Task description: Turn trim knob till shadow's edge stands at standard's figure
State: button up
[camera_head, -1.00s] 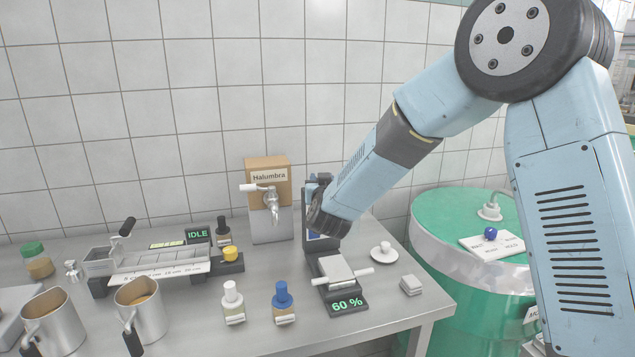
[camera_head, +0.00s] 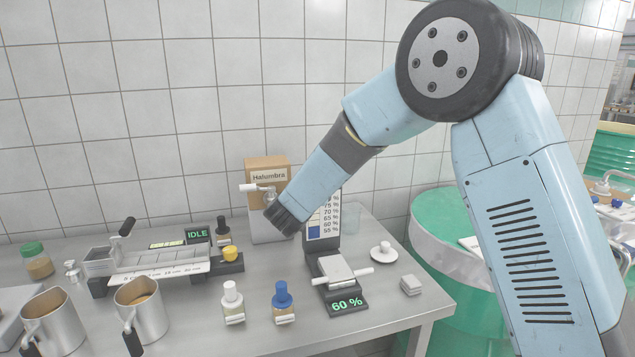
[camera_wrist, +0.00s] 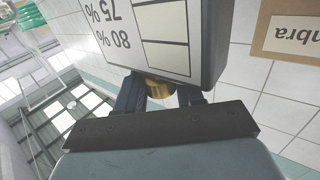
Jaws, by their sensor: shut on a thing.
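The instrument's upright scale panel (camera_head: 325,218) shows percent figures, with a blue shadow field (camera_head: 314,229) low on it, near the lower figures. My arm partly covers this panel, so I cannot read the edge exactly. Its base display (camera_head: 347,304) reads 60 %. In the wrist view the panel (camera_wrist: 165,52) appears upside down, with 75 % and 80 % legible. My gripper (camera_wrist: 158,98) is shut on the brass trim knob (camera_wrist: 157,87) beside the panel's end. In the head view my wrist hides the fingers and knob.
The Halumbra box (camera_head: 268,170) and its tap stand just behind my wrist. Blue-capped (camera_head: 283,300) and white-capped (camera_head: 232,300) bottles stand in front. A grey flow channel (camera_head: 160,257) with an IDLE display and two metal jugs lie left. A white dish (camera_head: 383,252) lies right.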

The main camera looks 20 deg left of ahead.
jog(key=o, duration=0.9)
jog(key=shift+o, duration=0.2)
jog(key=shift+s, duration=0.1)
jog(key=s+a, duration=0.1)
jog(key=s, duration=1.2)
jog(key=shift+s+a, duration=0.2)
jog(key=shift+s, duration=0.05)
